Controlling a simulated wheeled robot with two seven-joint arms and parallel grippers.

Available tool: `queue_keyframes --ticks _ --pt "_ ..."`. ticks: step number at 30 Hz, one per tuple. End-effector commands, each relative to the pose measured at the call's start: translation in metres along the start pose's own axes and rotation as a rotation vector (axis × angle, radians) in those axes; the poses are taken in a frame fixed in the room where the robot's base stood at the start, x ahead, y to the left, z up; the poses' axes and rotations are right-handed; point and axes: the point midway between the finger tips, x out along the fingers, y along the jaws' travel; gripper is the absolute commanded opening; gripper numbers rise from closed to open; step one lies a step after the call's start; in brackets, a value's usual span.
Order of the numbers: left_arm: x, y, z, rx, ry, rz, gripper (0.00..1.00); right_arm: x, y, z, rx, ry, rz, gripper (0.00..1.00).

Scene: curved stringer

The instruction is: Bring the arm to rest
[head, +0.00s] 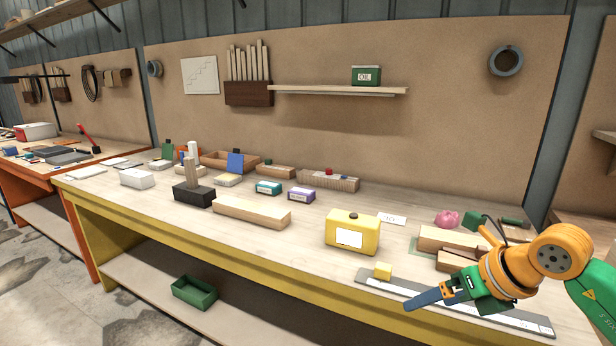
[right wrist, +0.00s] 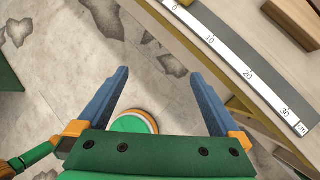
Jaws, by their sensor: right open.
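My right gripper (head: 422,299) is at the lower right of the head view, with its blue fingers pointing left at the front edge of the workbench (head: 240,250). In the right wrist view the right gripper (right wrist: 165,95) has its two blue fingers spread apart with nothing between them. The patterned floor (right wrist: 50,70) shows below the fingers, and the bench edge lies to their right. My orange and green right arm comes in from the right in the head view. My left gripper is in neither view.
A long white ruler (head: 530,320) lies along the bench's front edge, close to the right gripper. A green bin (head: 194,292) sits on the lower shelf.

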Motion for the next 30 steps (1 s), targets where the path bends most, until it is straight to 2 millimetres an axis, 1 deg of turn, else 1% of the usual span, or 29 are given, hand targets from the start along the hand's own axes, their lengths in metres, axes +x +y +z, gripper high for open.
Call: queue_keyframes --ticks 5,8,9,10,11,12,13,14,15,17,18,20,21,23,24,26,27,29,30 --pt "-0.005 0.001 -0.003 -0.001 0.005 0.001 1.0 0.029 0.037 0.001 0.082 0.003 0.223 1.0" --pt "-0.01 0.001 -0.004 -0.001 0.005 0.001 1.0 0.049 0.067 0.005 0.203 -0.011 0.422 1.0" --pt "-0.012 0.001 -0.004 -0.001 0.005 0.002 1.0 0.059 0.08 0.007 0.284 -0.022 0.52 1.0" --pt "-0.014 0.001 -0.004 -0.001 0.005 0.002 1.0 0.065 0.088 0.01 0.358 -0.034 0.594 1.0" --pt "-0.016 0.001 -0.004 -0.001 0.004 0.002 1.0 0.072 0.095 0.013 0.442 -0.049 0.664 1.0" --pt "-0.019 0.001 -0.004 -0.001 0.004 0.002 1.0 0.083 0.1 0.016 0.576 -0.074 0.754 1.0" --pt "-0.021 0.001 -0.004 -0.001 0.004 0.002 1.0 0.093 0.099 0.018 0.697 -0.096 0.815 1.0" --pt "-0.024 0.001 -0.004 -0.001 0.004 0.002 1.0 0.105 0.095 0.018 0.836 -0.123 0.865 1.0" --pt "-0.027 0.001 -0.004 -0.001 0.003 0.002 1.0 0.125 0.082 0.013 1.057 -0.165 0.911 1.0" --pt "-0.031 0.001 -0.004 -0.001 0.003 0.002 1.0 0.156 0.054 -0.005 1.354 -0.226 0.916 1.0" --pt "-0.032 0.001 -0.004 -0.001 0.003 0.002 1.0 0.175 0.036 -0.024 1.527 -0.26 0.888 1.0" --pt "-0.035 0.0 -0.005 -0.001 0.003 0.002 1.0 0.202 0.012 -0.06 1.757 -0.301 0.82 1.0" --pt "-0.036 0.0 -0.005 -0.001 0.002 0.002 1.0 0.217 -0.001 -0.088 1.894 -0.324 0.759 1.0" --pt "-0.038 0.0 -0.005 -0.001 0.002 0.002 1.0 0.237 -0.017 -0.133 2.08 -0.351 0.653 1.0" --pt "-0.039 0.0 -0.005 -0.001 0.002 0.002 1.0 0.247 -0.026 -0.166 2.194 -0.366 0.574 1.0" --pt "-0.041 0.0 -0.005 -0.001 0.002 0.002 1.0 0.26 -0.034 -0.217 2.348 -0.383 0.442 1.0" --pt "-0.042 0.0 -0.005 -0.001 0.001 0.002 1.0 0.265 -0.037 -0.252 2.444 -0.392 0.346 1.0" --pt "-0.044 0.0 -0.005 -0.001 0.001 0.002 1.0 0.269 -0.037 -0.305 2.572 -0.4 0.195 1.0" --pt "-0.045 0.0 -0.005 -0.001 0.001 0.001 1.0 0.269 -0.034 -0.341 2.649 -0.401 0.09 1.0"
